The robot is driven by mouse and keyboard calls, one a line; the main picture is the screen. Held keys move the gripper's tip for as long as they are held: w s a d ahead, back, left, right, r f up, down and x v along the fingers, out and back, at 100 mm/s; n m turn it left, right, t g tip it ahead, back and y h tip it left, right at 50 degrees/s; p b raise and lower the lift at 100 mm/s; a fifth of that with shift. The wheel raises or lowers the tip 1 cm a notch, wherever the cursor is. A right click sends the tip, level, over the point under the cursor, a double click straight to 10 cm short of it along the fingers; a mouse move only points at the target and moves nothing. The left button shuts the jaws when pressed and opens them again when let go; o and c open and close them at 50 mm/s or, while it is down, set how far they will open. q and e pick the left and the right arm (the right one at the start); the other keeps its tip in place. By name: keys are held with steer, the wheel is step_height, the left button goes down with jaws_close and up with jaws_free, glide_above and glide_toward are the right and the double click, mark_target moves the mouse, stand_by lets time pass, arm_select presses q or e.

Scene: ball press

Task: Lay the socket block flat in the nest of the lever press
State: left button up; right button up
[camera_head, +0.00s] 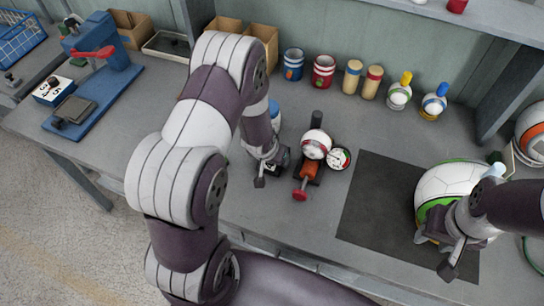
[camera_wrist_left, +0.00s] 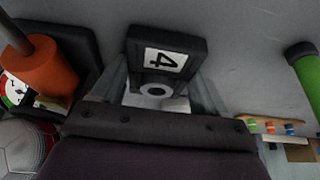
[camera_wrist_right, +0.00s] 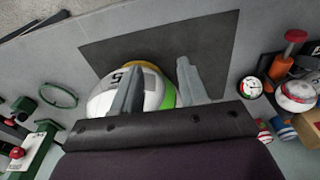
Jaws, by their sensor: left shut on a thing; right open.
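The socket block (camera_wrist_left: 155,60) is black with a white label marked 4 and a pale ring. My left gripper (camera_wrist_left: 163,85) is shut on it, its fingers on either side. In the head view the left gripper (camera_head: 266,170) is over the middle of the bench, and only a dark part of the block shows. A blue press (camera_head: 103,45) with a red lever stands at the far left on a blue base; I take it for the lever press. Its nest is not clear. My right gripper (camera_head: 452,245) is open at a white, green and orange ball (camera_head: 446,184); contact is unclear.
A black pump-like stand (camera_head: 315,118) with an orange cylinder, small ball and gauge stands close right of the left gripper. A dark mat (camera_head: 375,205) lies under the large ball. Cans and bottles line the back. A numbered box (camera_head: 53,91) sits beside the press.

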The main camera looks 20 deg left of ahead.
arm_select(q)
steer(key=shift+f, duration=0.15)
steer(key=o, duration=1.1)
